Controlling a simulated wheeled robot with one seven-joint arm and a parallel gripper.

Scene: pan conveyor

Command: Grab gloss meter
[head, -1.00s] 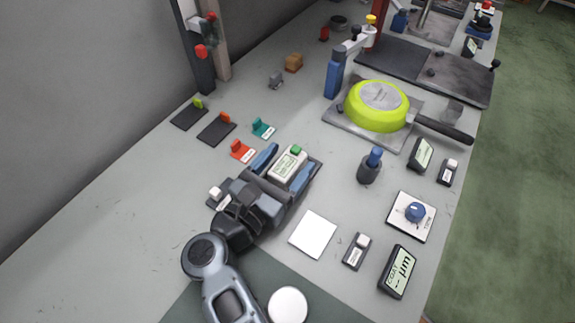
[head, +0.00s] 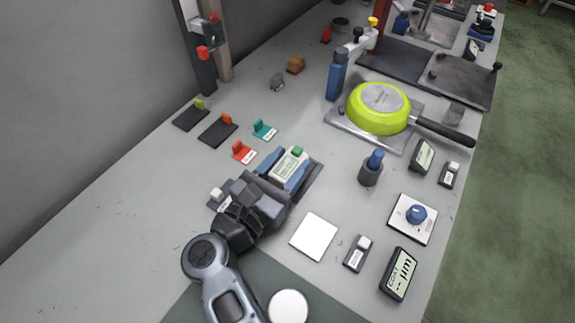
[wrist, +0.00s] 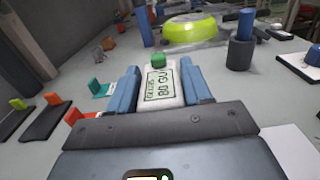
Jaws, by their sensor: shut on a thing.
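The gloss meter (head: 289,165) is a white block with a green button and a small display. In the wrist view the gloss meter (wrist: 160,86) reads "GLOSS 80 GU". My gripper (head: 285,168) is shut on it, with one blue finger against each side; in the wrist view my gripper (wrist: 159,88) shows both fingers touching its sides. The meter sits at a dark cradle (head: 312,180) on the grey bench. Whether its underside still rests there is hidden.
A lime-green pan (head: 378,108) lies upside down on a plate beyond, its handle pointing right. A blue-topped dark cylinder (head: 371,168) stands to the right. A white square tile (head: 314,237) lies nearby. Small orange (head: 242,152) and teal (head: 264,130) pieces lie to the left.

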